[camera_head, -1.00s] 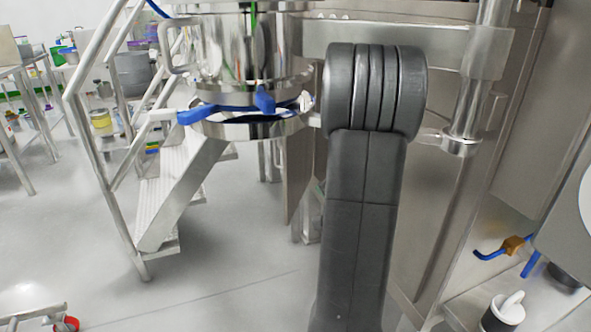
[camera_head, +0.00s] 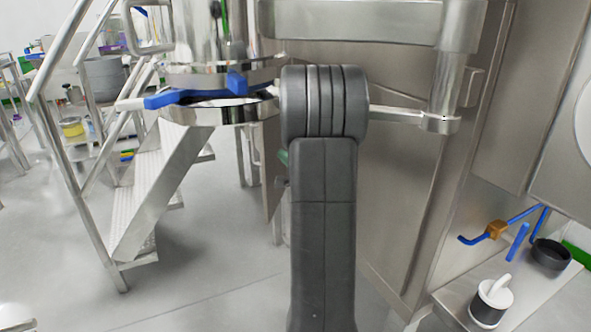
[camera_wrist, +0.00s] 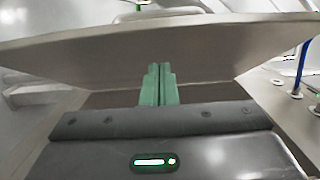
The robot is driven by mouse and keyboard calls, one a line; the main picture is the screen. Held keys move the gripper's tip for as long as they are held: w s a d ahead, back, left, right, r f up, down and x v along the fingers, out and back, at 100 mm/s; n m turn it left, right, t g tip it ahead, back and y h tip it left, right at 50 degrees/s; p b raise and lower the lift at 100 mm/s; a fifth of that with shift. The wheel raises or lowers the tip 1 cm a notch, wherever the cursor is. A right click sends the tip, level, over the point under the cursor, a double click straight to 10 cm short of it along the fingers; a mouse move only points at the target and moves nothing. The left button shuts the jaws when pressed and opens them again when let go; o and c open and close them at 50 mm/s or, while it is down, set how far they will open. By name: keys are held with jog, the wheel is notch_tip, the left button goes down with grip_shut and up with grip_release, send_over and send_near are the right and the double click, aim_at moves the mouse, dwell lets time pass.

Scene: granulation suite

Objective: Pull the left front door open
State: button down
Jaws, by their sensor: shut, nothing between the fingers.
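A grey steel door panel (camera_head: 271,195) stands swung out from the cabinet front, to the left of my arm in the head view. My arm hides most of it. In the wrist view a wide steel panel (camera_wrist: 90,55), which looks like this door, crosses the picture close to my gripper. My gripper (camera_wrist: 158,72) has its two green fingers shut together with nothing between them. The fingertips overlap the panel in the picture; I cannot tell whether they touch it. In the head view only a bit of green finger (camera_head: 283,157) shows beside my arm.
A steel vessel with blue clamp handles (camera_head: 237,82) hangs above left. Metal steps with railings (camera_head: 150,195) stand at left. The steel cabinet (camera_head: 400,200) fills the middle right. A shelf with a black-and-white container (camera_head: 490,300) is at lower right.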

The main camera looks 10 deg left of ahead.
aim_at(267, 150)
jog(key=shift+a+r+b, duration=0.1)
jog(key=shift+a+b, duration=0.35)
jog(key=shift+a, duration=1.2)
jog(key=shift+a, duration=0.1)
